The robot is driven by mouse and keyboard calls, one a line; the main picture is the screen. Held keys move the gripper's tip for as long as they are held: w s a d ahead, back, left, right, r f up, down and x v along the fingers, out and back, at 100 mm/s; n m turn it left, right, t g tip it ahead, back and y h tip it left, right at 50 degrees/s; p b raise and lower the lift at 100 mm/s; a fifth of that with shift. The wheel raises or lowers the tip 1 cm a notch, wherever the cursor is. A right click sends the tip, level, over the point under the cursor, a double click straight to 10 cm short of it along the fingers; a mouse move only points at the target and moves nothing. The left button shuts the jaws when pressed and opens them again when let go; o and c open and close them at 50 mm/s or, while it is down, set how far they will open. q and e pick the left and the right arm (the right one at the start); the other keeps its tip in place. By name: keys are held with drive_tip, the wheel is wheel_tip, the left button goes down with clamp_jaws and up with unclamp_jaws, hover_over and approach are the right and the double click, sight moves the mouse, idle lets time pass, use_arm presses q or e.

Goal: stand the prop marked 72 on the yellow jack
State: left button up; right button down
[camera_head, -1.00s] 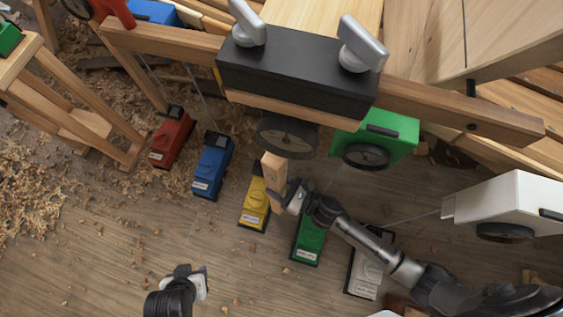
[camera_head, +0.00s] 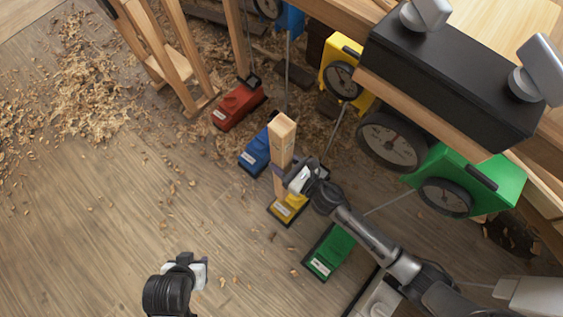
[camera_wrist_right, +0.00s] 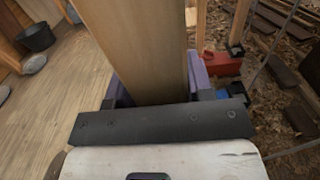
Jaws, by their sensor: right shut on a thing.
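A pale wooden prop (camera_head: 282,140) stands roughly upright in my right gripper (camera_head: 284,174). Its mark is too small to read. The purple fingers of the right gripper (camera_wrist_right: 158,92) are shut on the prop (camera_wrist_right: 145,45) in the right wrist view. The yellow jack (camera_head: 288,208) lies on the floor directly below the prop in the head view, partly covered by the prop and the gripper. I cannot tell whether the prop's foot touches the jack. My left gripper (camera_head: 196,270) is low over the bare floor at the bottom; its fingers are unclear.
A blue jack (camera_head: 257,152) and a red jack (camera_head: 238,104) stand to the left, a green jack (camera_head: 330,252) to the right. Above hang a black box (camera_head: 450,70), a yellow gauge box (camera_head: 345,72) and a green gauge box (camera_head: 468,182). The left floor is open, with wood shavings (camera_head: 90,85).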

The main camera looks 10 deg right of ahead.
drive_tip(key=w+d+f+b, duration=0.3)
drive_tip(key=w+d+b, duration=0.2)
drive_tip(key=d, duration=0.3)
drive_tip(key=w+d+f+b, duration=0.3)
drive_tip(key=w+d+b, duration=0.2)
drive_tip(key=w+d, duration=0.3)
drive_tip(key=shift+f, duration=0.25)
idle(3.3)
drive_tip(key=shift+w+d+b, duration=0.15)
drive_tip(key=shift+d+b, duration=0.05)
drive_tip(key=shift+b, duration=0.1)
idle(0.5)
